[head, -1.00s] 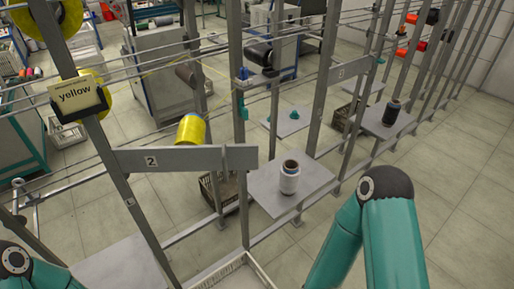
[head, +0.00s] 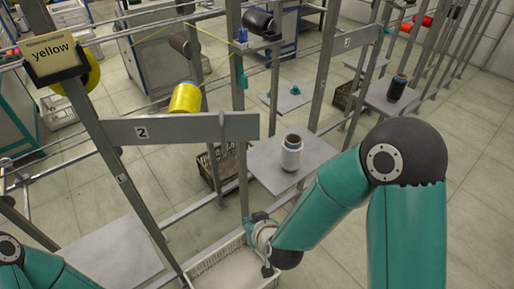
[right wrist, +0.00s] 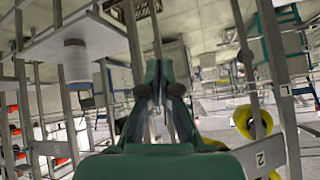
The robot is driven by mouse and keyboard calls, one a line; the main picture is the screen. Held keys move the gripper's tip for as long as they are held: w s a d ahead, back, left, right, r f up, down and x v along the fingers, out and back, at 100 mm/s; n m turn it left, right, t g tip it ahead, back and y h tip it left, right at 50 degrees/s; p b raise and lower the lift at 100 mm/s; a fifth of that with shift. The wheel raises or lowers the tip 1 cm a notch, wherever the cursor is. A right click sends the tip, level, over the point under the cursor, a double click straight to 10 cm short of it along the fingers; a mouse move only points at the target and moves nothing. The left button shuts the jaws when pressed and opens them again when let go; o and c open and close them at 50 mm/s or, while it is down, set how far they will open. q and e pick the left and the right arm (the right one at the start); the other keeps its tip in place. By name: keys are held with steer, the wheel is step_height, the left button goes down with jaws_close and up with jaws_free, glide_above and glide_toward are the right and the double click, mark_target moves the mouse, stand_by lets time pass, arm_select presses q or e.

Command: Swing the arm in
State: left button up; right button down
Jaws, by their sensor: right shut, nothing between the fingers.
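A yellow bobbin (head: 186,97) sits behind the grey crossbar marked 2 (head: 180,128). A yellow thread runs from near it up to the right. It is unclear which part is the arm to swing. My right gripper (head: 254,217) is beside a thin upright at the crossbar's right end, below the bar; I cannot tell whether it touches. In the right wrist view the gripper (right wrist: 161,85) is shut and empty. Yellow spools (right wrist: 251,122) show to its right. My left arm's link shows at lower left, but its gripper is out of frame.
A white bobbin (head: 291,153) with a brown top stands on a grey shelf (head: 262,160), close to my right forearm. A white crate (head: 205,268) lies below the gripper. A yellow label sign (head: 54,50) hangs at upper left. Steel uprights and rails surround the work space.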

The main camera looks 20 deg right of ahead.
step_height(320, 180, up, 12)
steer(key=w+a+t+h+b, duration=0.1)
steer(key=w+t+h+b, duration=0.1)
steer(key=t+b, duration=0.25)
steer(key=m+t+h+b, duration=0.2)
steer(key=m+t+h, duration=0.1)
steer(key=t+h, duration=0.1)
glide_toward(257, 127)
steer(key=p+x, duration=0.3)
steer(key=x, duration=0.4)
steer(key=shift+w+d, duration=0.1)
arm_select(q)
step_height(257, 127, down, 6)
steer(key=shift+r, duration=0.15)
arm_select(e)
steer(key=shift+n, duration=0.3)
